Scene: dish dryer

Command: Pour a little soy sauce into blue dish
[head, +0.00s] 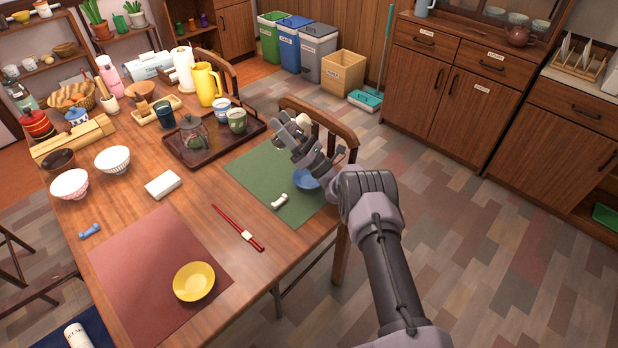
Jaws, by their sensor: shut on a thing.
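The blue dish (307,180) lies on the green placemat (262,178) near the table's right edge, partly hidden by my arm. My gripper (289,131) is above the far part of that placemat, up and to the left of the dish in the picture. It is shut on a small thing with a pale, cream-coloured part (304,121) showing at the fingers. The rest of the held thing is hidden, so I cannot tell for sure that it is the soy sauce container, or how far it is tilted. No sauce stream shows.
A white rest (279,201) lies on the green placemat, with red chopsticks (238,228) left of it. A yellow dish (194,281) is on the red placemat. A dark tray (186,151) with a teapot and cups stands behind. A chair (345,133) is against the table's right side.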

